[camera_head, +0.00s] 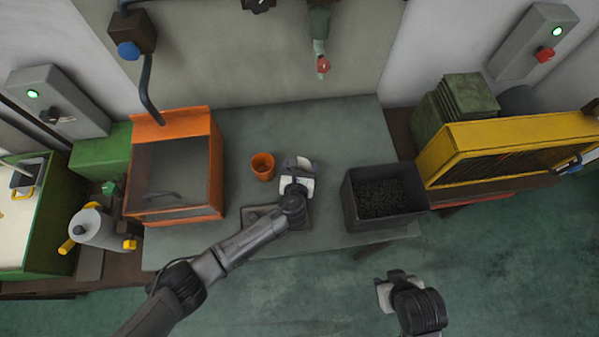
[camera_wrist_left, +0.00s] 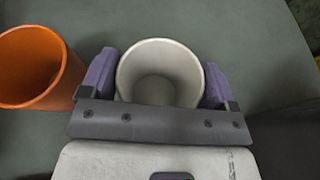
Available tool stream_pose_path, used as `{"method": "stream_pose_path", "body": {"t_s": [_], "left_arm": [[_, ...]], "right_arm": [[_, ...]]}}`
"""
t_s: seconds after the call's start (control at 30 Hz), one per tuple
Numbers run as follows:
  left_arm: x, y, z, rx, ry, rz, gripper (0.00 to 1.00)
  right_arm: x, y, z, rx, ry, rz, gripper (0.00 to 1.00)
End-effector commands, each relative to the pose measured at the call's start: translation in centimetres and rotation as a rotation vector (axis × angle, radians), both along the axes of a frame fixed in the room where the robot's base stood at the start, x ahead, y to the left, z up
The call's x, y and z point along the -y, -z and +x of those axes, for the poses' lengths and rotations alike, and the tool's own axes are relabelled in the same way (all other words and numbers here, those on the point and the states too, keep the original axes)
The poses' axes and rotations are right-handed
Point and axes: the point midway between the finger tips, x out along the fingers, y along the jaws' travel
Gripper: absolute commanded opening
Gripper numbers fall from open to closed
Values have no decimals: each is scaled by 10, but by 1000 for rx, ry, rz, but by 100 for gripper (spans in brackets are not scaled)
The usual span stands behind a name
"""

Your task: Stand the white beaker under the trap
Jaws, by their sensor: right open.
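The white beaker (camera_wrist_left: 160,75) stands upright and empty between the purple-padded fingers of my left gripper (camera_wrist_left: 157,82) in the left wrist view. Both pads lie against its sides. In the head view my left gripper (camera_head: 299,165) is over the middle of the table and mostly hides the beaker; I cannot tell whether it is lifted. A grey-green fitting with a red knob (camera_head: 321,56), probably the trap, hangs on the back wall, behind and slightly right of that gripper. My right gripper (camera_head: 383,294) is open and empty in front of the table.
An orange cup (camera_head: 263,167) stands just left of my left gripper, and shows in the wrist view (camera_wrist_left: 35,70). An orange-framed box (camera_head: 175,214) is at the table's left. A dark bin of small parts (camera_head: 352,204) is at the right. The table's back (camera_head: 300,120) is clear.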

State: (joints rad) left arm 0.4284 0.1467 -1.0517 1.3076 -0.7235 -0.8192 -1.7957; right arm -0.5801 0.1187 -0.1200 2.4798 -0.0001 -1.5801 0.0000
Motion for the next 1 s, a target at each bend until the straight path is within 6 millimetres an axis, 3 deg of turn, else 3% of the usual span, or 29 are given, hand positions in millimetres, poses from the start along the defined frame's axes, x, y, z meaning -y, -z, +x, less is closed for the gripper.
{"method": "stream_pose_path", "body": {"t_s": [0.33, 0.57, 1.0], "left_arm": [[0, 0, 0, 0, 0, 0, 49], [0, -4, 0, 1, 0, 0, 48], [0, -74, 0, 3, 1, -1, 48]], "right_arm": [[-1, 0, 0, 0, 3, 4, 43], [-1, -2, 0, 1, 2, 3, 43], [2, -19, 0, 0, -5, -7, 43]]}}
